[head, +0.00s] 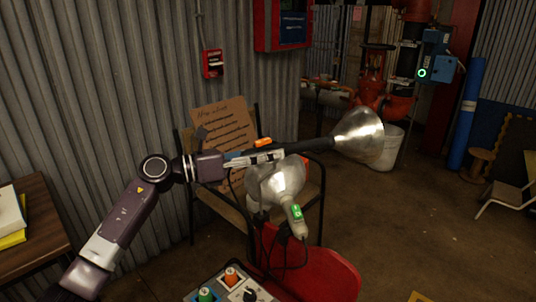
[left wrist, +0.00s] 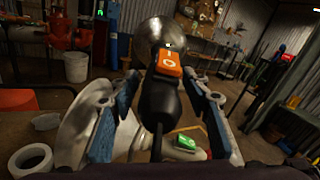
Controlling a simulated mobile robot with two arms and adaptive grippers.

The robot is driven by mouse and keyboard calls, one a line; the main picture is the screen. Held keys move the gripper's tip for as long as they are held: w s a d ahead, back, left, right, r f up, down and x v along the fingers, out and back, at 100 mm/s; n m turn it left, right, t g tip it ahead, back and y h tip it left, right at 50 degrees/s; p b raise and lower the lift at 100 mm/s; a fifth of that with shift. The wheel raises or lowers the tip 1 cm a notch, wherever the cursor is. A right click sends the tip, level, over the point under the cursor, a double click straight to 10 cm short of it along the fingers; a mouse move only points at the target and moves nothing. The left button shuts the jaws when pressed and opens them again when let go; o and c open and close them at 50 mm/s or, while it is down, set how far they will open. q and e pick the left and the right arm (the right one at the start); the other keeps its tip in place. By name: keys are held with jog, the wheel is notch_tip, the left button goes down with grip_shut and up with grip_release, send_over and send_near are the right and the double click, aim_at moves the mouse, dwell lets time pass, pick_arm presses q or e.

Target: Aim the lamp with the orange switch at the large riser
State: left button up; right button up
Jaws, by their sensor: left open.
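The lamp with the orange switch (head: 263,142) has a black handle and a silver reflector (head: 361,135). In the head view it lies nearly level, its reflector opening to the right. My left gripper (head: 268,156) is at its handle. In the left wrist view the open fingers (left wrist: 163,112) stand on both sides of the black handle, with the orange switch (left wrist: 168,65) on top; contact is unclear. The large riser, red with a thick pipe (head: 372,75), stands at the back right; red pipework also shows in the left wrist view (left wrist: 62,35).
A second lamp with a green switch (head: 296,213) hangs just below, close to my gripper. A red chair (head: 325,275) and a control box (head: 232,285) are in front. A white bucket (head: 386,150) stands near the riser.

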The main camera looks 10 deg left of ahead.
pick_arm(q)
grip_shut()
dwell(0.4)
jog(key=shift+d, duration=0.1)
